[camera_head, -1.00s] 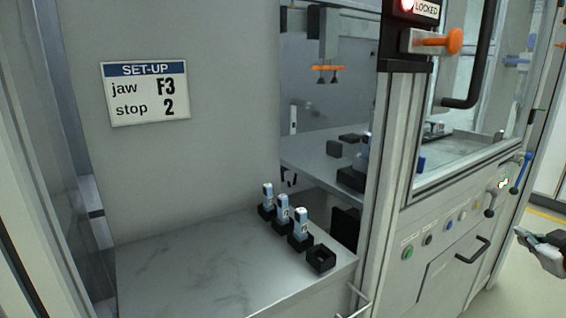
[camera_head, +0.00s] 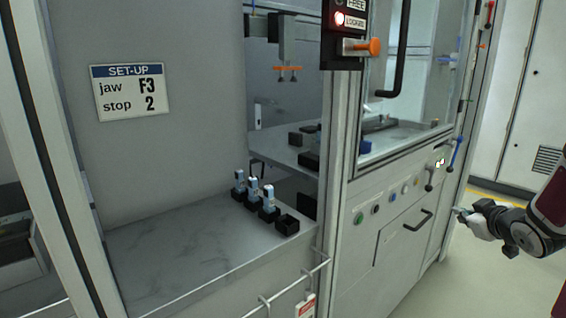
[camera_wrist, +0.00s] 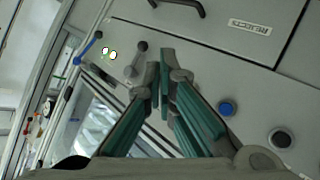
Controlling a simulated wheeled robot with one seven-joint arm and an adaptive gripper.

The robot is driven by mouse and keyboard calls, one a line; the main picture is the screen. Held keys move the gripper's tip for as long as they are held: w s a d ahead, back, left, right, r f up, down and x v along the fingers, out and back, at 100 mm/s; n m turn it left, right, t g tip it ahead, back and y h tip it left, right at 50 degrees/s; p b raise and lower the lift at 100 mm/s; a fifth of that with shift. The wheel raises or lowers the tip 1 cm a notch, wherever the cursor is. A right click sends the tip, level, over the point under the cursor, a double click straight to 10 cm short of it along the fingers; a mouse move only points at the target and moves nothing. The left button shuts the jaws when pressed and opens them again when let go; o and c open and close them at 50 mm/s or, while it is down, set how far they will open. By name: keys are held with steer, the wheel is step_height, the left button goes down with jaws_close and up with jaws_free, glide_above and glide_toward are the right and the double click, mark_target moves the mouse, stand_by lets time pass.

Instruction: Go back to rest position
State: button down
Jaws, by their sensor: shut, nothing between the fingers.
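My gripper (camera_head: 460,211) is at the right in the head view, in the open floor space in front of the machine's front panel. In the wrist view my gripper (camera_wrist: 160,68) shows with its two fingers together and nothing between them. Behind the fingers is the machine panel with a blue button (camera_wrist: 227,108) and a black drawer handle (camera_wrist: 180,6).
A metal shelf (camera_head: 165,250) holds several black holders, some with pale blue parts; the nearest holder (camera_head: 287,224) looks empty. A rail (camera_head: 290,285) runs along its front. A door handle (camera_head: 398,60), an orange knob (camera_head: 374,47) and blue lever (camera_head: 456,153) stick out.

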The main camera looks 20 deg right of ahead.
steer(key=s+a+r+m+g, duration=0.1)
steer(key=s+a+r+g, duration=0.2)
steer(key=a, duration=0.8)
steer(key=s+a+r+m+g, duration=0.1)
steer(key=s+a+r+g, duration=0.2)
steer(key=a, duration=0.9)
steer(key=s+a+f+g+y, duration=0.1)
steer(key=s+a+g+y, duration=0.45)
steer(key=s+a, duration=1.65)
step_height(320, 180, up, 31)
steer(key=d+n+t+p, duration=0.1)
steer(key=t+p, duration=0.3)
steer(key=p, duration=2.5)
steer(key=shift+d+r+p, duration=0.15)
steer(key=shift+d+p, duration=0.1)
steer(key=shift+p, duration=0.1)
